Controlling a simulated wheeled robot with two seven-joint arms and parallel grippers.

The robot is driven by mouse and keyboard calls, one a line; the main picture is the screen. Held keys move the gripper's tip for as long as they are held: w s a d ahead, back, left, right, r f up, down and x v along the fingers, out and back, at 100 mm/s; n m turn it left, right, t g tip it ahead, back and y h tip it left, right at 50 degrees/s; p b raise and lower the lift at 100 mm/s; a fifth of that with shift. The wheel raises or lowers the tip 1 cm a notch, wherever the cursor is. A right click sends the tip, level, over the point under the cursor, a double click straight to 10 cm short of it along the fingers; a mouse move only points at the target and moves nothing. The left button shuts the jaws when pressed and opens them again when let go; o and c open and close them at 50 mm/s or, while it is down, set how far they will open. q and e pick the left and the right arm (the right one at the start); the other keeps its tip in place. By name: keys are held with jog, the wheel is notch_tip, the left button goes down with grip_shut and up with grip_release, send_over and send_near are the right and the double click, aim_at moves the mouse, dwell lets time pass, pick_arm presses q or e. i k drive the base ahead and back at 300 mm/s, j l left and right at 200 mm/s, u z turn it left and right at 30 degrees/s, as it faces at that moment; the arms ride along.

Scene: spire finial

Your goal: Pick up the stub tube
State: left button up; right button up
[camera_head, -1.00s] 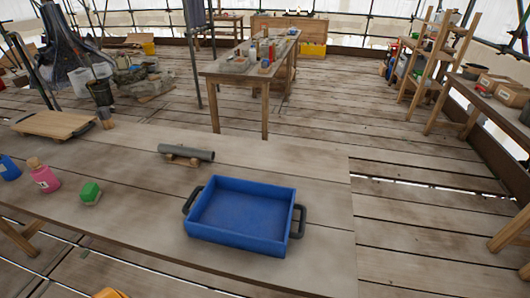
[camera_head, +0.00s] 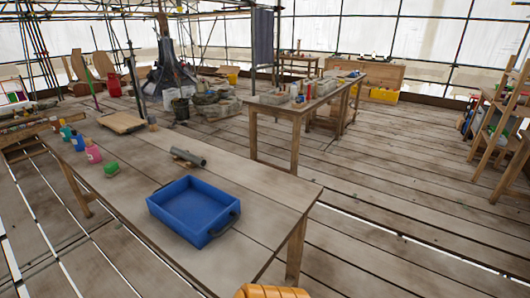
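The stub tube (camera_head: 188,156) is a short grey cylinder on the wooden table (camera_head: 140,167). It lies on its side on a small wooden rest, behind the blue tray. An orange rounded part shows at the bottom edge and seems to be mine. Neither gripper can be made out in the view.
The empty blue tray (camera_head: 190,205) with dark handles stands in front of the tube. A wooden board (camera_head: 121,122) lies at the far end. A second table (camera_head: 300,108) stands behind.

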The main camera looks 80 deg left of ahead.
aim_at(197, 160)
jog(key=i+j+u, duration=0.65)
jog(key=i, duration=0.2)
jog(key=i+j+u, duration=0.15)
jog(key=i+u, duration=0.15)
jog(key=i, duration=0.2)
jog(key=i+j+u, duration=0.2)
jog(key=i+u, duration=0.7)
jog(key=i+l+u, duration=0.1)
jog(key=i+u, duration=0.3)
jog(key=i, duration=0.15)
